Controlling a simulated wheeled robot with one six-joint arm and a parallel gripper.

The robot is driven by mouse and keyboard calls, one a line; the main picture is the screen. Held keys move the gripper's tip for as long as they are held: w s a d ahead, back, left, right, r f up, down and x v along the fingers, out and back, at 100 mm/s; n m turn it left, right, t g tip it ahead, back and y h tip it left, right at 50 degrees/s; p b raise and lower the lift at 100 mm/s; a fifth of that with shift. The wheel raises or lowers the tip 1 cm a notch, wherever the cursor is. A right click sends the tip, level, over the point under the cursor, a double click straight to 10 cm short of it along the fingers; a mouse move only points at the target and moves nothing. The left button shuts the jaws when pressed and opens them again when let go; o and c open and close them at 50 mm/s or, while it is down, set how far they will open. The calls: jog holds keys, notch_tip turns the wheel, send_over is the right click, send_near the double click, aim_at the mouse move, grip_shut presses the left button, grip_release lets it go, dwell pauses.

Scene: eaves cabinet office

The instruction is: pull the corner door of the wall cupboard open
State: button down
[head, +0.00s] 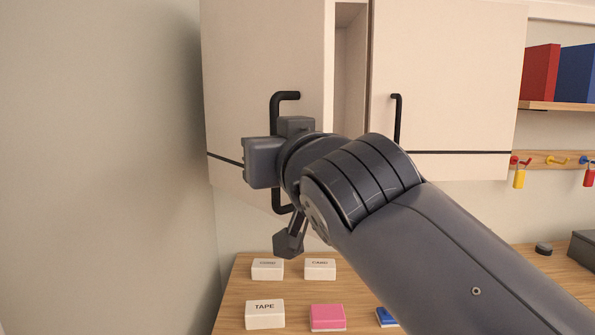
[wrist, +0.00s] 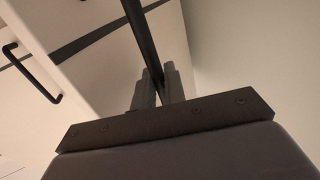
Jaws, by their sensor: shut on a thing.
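The corner door (head: 265,60) is the left, pale door of the wall cupboard, beside the grey wall. It stands partly open, its right edge swung out and a gap showing the cupboard's inside (head: 350,85). Its black upright bar handle (head: 286,97) runs behind my gripper (head: 272,160), which hides the middle of the bar. In the wrist view the handle bar (wrist: 139,30) passes between the two fingers of my gripper (wrist: 158,88), which are shut on it. The fingertips are hidden in the head view.
The right cupboard door (head: 450,75) looks shut; its black handle (head: 398,120) is close to my arm. Below is a wooden desk (head: 235,300) with several labelled boxes, a pink block (head: 327,317) and a blue one (head: 387,317). Key hooks (head: 557,160) are at right.

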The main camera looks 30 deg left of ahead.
jog(key=s+a+m+t+h+b, duration=0.3)
jog(key=s+a+b, duration=0.1)
jog(key=s+a, duration=0.7)
jog(key=shift+s+a+h, duration=0.3)
jog(key=shift+s+a, duration=0.05)
jog(key=shift+s, duration=0.1)
jog(key=shift+f, duration=0.15)
jog(key=c, duration=1.8)
grip_release()
jog(key=shift+s, duration=0.1)
jog(key=shift+c, duration=0.2)
jog(key=shift+r, duration=0.2)
